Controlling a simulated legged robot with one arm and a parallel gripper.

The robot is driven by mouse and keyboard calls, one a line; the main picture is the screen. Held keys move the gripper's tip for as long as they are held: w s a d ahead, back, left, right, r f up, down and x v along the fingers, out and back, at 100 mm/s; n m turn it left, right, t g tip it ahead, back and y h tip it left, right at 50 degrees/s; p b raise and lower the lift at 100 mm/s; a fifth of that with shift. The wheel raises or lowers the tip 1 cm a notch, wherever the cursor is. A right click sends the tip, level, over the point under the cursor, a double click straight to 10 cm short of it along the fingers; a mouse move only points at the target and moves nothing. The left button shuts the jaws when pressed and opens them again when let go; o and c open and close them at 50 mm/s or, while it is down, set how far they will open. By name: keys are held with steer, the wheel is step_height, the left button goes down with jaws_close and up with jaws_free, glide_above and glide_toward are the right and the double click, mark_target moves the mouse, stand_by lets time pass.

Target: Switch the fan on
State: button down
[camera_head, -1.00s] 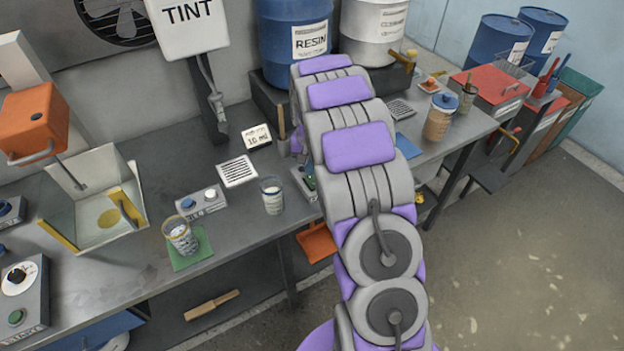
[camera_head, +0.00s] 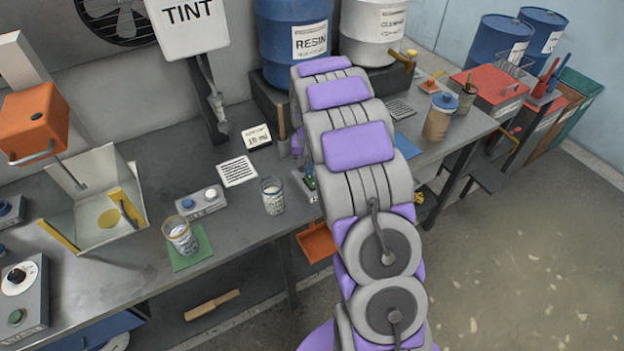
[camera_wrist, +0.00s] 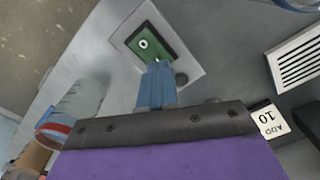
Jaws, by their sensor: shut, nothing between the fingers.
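The fan (camera_head: 117,18) is a dark round grille on the back wall at the top left in the head view. A grey plate (camera_wrist: 188,62) with a green rocker switch (camera_wrist: 152,38) marked with a circle shows in the wrist view. In the head view a small part of this plate (camera_head: 304,186) shows on the bench, partly hidden by my arm. My gripper (camera_wrist: 156,66) is shut and empty, its blue fingertips at the lower edge of the green switch. I cannot tell whether they touch it.
A glass cup (camera_head: 272,196) and a control box with two knobs (camera_head: 202,202) stand nearby.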

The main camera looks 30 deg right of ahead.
steer(key=shift+f, duration=0.6)
stand_by(0.3)
steer(key=shift+r+p, duration=1.6)
steer(key=shift+r, duration=1.95)
steer(key=shift+a+r, duration=0.1)
steer(key=s+a+r+n, duration=0.1)
steer(key=s+a+r, duration=0.45)
steer(key=s, duration=0.35)
steer(key=s+a+r+n, duration=0.1)
steer(key=s+a+r, duration=0.4)
steer(key=s+r, duration=0.3)
steer(key=s+a+n+g, duration=0.1)
steer(key=s+a, duration=0.2)
steer(key=s, duration=0.8)
steer(key=s+a+n, duration=0.2)
steer(key=s, duration=1)
steer(key=shift+a+n+g, duration=0.3)
steer(key=shift+a+g, duration=0.1)
